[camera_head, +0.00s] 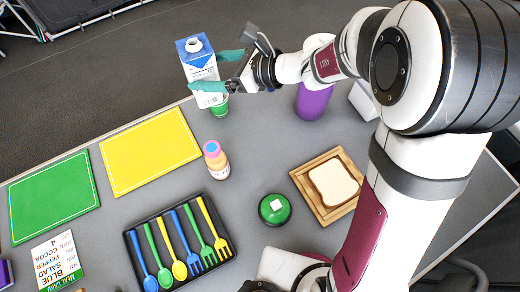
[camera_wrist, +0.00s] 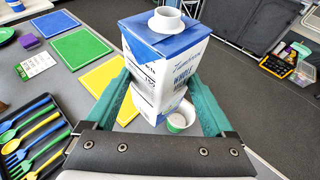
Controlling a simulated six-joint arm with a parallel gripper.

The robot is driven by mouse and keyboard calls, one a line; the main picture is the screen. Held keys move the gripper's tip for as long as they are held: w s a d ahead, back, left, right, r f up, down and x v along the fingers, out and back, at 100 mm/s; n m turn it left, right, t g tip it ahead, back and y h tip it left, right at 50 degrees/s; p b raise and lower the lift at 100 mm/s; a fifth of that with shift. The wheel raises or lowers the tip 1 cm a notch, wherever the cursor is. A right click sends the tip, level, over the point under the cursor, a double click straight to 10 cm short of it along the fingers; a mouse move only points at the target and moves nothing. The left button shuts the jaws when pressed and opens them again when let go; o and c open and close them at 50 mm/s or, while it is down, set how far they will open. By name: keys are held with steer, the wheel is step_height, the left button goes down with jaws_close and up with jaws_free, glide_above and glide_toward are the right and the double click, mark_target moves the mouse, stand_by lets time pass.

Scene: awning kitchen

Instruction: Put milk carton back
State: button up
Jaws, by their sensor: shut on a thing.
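The milk carton (camera_head: 198,62) is blue and white with a round white cap on top. It is at the far edge of the grey table in the head view. My gripper (camera_head: 216,72) is shut on it, with one teal finger on each side. In the wrist view the carton (camera_wrist: 165,62) stands nearly upright between the teal fingers (camera_wrist: 158,100), cap towards the camera. Its lower part is partly hidden by a finger in the head view. I cannot tell whether its base touches the table.
A green-and-white cup (camera_head: 220,106) stands close beside the carton. A bottle (camera_head: 215,160), yellow board (camera_head: 150,150), green board (camera_head: 54,198) and black utensil tray (camera_head: 150,283) lie nearer. A purple cylinder (camera_head: 313,102) is under my arm. Bread (camera_head: 334,183) sits on a wooden board (camera_head: 311,201).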

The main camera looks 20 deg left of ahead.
steer(key=s+d+n+g, duration=0.1)
steer(key=s+d, duration=0.2)
steer(key=d, duration=2.2)
steer(key=shift+a+f, duration=1.9)
steer(key=shift+f, duration=0.8)
steer(key=shift+a+f, duration=1.9)
steer(key=shift+f, duration=0.85)
steer(key=shift+a+f, duration=1.9)
steer(key=shift+f, duration=0.8)
steer(key=shift+f, duration=0.1)
steer(key=o, duration=1.2)
